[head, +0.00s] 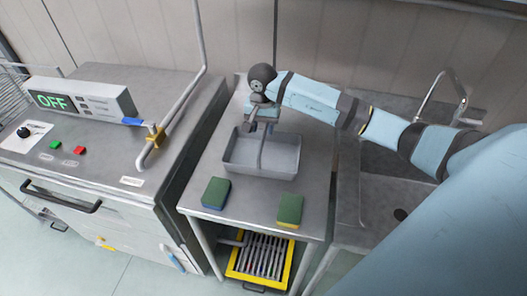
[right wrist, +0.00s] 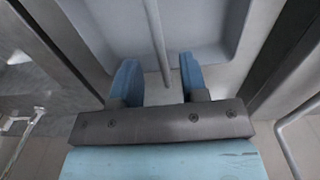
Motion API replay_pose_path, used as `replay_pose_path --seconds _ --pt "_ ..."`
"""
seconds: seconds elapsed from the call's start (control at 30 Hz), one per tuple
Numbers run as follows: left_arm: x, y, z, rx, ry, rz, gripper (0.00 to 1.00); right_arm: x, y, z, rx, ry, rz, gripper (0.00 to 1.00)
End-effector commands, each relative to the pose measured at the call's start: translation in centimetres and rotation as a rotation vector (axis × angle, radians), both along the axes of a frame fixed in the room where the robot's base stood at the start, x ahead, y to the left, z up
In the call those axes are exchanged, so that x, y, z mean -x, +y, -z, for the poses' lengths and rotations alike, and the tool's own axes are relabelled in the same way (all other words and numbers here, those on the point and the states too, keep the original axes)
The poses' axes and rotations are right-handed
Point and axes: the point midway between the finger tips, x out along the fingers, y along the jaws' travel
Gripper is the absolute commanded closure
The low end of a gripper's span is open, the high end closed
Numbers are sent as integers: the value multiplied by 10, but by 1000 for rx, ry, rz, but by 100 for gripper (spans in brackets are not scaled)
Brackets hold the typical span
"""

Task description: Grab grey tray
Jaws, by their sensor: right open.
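The grey tray (head: 283,156) sits on the steel table in the middle of the head view. It is a shallow box with a bar running across its middle, and it looks empty. My right gripper (head: 262,124) is at the tray's far edge, near the far end of the bar. In the right wrist view the right gripper (right wrist: 160,75) is open, with its two blue fingers on either side of the tray's bar (right wrist: 155,35). The gap between fingers and bar shows no grip. My left gripper is not in view.
Two green-topped sponges, one left (head: 216,192) and one right (head: 290,209), lie in front of the tray. A sink (head: 385,190) with a faucet (head: 446,90) is at right. A machine showing OFF (head: 82,101) stands at left. A yellow-framed rack (head: 262,262) is below the table.

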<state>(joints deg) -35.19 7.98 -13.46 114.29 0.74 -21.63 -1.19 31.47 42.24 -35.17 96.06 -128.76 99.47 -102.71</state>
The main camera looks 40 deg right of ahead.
Motion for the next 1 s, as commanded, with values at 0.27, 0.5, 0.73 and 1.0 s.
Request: replay_pose_path --seconds 0.27,0.5,0.73,1.0 --pt "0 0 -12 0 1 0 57 0 -2 26 -4 4 2 60" --pt "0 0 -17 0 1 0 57 -1 -3 54 -1 -1 1 60" --pt "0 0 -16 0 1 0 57 -1 -4 57 -1 -2 0 60" --pt "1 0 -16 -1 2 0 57 -1 -4 57 -1 -2 0 100"
